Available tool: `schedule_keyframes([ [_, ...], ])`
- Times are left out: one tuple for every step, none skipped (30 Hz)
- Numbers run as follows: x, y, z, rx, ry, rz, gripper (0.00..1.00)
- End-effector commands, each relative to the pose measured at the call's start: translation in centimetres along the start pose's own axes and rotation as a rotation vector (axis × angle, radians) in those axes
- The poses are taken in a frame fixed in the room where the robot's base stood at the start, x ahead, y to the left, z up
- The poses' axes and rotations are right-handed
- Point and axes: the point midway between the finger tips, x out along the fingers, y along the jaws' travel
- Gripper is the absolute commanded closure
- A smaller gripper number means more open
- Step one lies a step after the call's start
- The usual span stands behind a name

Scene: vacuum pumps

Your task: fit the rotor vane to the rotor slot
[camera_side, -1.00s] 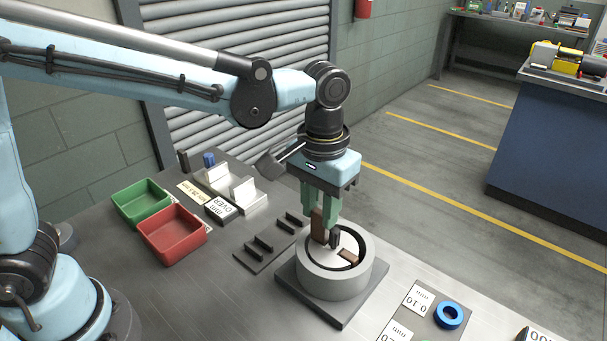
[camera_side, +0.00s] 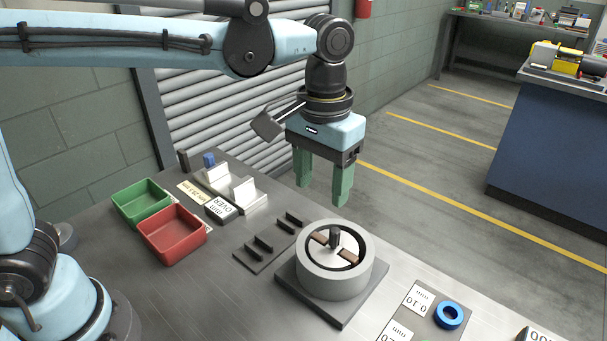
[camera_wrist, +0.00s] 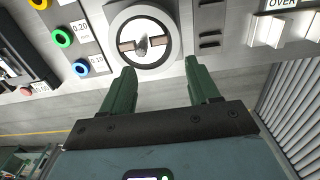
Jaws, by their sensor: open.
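The light-coloured rotor (camera_side: 345,246) sits inside a round grey pump housing (camera_side: 334,287), with a dark shaft standing at its centre. One brown rotor vane (camera_side: 320,238) lies in the left slot of the rotor, and a second brown vane (camera_side: 348,256) lies in the right slot. Both vanes also show in the wrist view, one on the left (camera_wrist: 127,46) and one on the right (camera_wrist: 158,40) of the shaft. My gripper (camera_side: 322,194) is open and empty, above the housing and apart from it. Its green fingers (camera_wrist: 160,68) are spread in the wrist view.
A dark rack with several slats (camera_side: 262,246) lies left of the housing. Beyond it are a red bin (camera_side: 172,255), a green bin (camera_side: 143,205) and a white stand. A board with a blue ring (camera_side: 449,314) lies at the front right.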

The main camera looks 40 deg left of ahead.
Motion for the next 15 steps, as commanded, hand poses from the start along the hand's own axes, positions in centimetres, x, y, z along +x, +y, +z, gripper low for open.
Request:
schedule_keyframes([
  [-0.9,0.0,0.0,0.0,0.0,0.0,0.39],
  [-1.5,0.0,0.0,0.0,0.0,0.0,0.39],
  [-2.2,0.0,0.0,0.0,0.0,0.0,0.39],
  [-2.7,0.0,0.0,0.0,0.0,0.0,0.39],
  [-3.1,0.0,0.0,0.0,0.0,0.0,0.39],
  [-3.7,0.0,0.0,0.0,0.0,0.0,0.39],
  [-4.1,0.0,0.0,0.0,0.0,0.0,0.39],
  [-4.5,0.0,0.0,0.0,0.0,0.0,0.39],
  [-5.0,0.0,0.0,0.0,0.0,0.0,0.39],
  [-5.3,0.0,0.0,0.0,0.0,0.0,0.39],
  [-5.5,0.0,0.0,0.0,0.0,0.0,0.39],
  [-5.8,0.0,0.0,0.0,0.0,0.0,0.39],
  [-6.0,0.0,0.0,0.0,0.0,0.0,0.39],
  [-6.2,0.0,0.0,0.0,0.0,0.0,0.39],
  [-6.3,0.0,0.0,0.0,0.0,0.0,0.39],
])
